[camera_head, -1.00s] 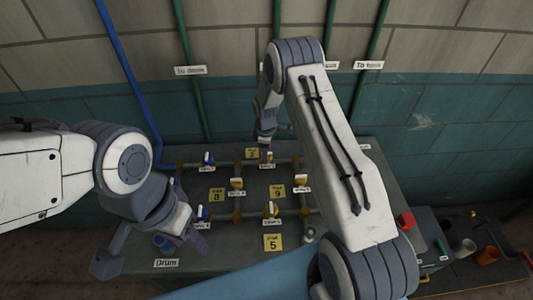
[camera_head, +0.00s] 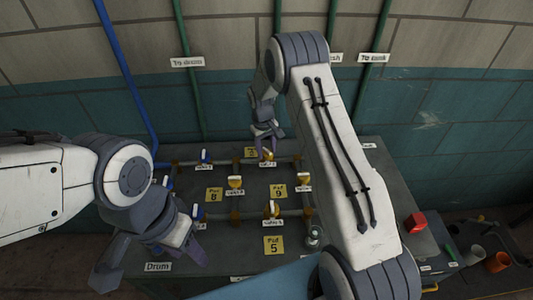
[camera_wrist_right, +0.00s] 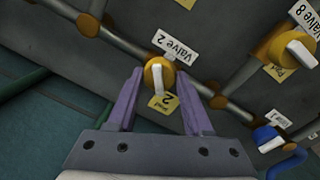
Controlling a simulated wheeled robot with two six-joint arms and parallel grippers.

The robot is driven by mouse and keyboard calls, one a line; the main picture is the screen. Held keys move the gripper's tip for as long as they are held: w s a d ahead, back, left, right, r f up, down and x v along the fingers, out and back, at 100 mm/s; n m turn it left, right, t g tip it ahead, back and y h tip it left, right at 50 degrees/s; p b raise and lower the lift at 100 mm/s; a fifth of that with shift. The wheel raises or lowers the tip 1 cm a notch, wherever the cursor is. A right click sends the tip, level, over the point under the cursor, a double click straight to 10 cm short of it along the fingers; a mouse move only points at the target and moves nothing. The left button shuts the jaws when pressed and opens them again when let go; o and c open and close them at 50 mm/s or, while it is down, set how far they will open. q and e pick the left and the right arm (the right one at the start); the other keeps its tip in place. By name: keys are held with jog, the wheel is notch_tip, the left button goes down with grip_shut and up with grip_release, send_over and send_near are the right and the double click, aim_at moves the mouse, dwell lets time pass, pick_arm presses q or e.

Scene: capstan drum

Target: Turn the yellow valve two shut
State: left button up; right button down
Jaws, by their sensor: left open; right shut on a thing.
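The yellow valve two (camera_head: 268,155) is on the back pipe of the grey panel, partly hidden by my right gripper in the head view. In the right wrist view its round yellow body (camera_wrist_right: 152,72) carries a white-tipped handle, under a "Valve 2" label (camera_wrist_right: 176,46). My right gripper (camera_head: 267,150) reaches down onto it from behind. Its two purple fingers stand on either side of the handle, shut on it (camera_wrist_right: 158,100). My left gripper (camera_head: 150,265) is open and empty over the panel's front left, by the "Drum" label (camera_head: 158,267).
Other yellow valves, such as valve eight (camera_wrist_right: 290,48), stand close by on the pipes. A blue valve (camera_wrist_right: 266,136) is also near. A red button (camera_head: 415,222) is at the right. Green pipes (camera_head: 188,70) and a blue pipe (camera_head: 125,75) run up the wall behind.

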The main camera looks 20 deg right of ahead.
aim_at(264, 152)
jog(key=m+b, duration=0.1)
jog(key=m, duration=0.2)
jog(key=shift+w+m, duration=0.1)
jog(key=shift+m, duration=0.3)
jog(key=shift+m+g+b, duration=0.3)
jog(key=shift+m+b, duration=0.35)
jog(key=shift+m, duration=1.15)
jog(key=shift+r, duration=0.1)
jog(key=shift+c, duration=1.5)
grip_release()
jog(key=shift+r, duration=0.45)
notch_tip(264, 152, up, 10)
jog(key=b, duration=0.2)
jog(key=shift+w+a+f, duration=0.2)
jog(key=shift+a+f, duration=0.05)
jog(key=shift+a, duration=0.05)
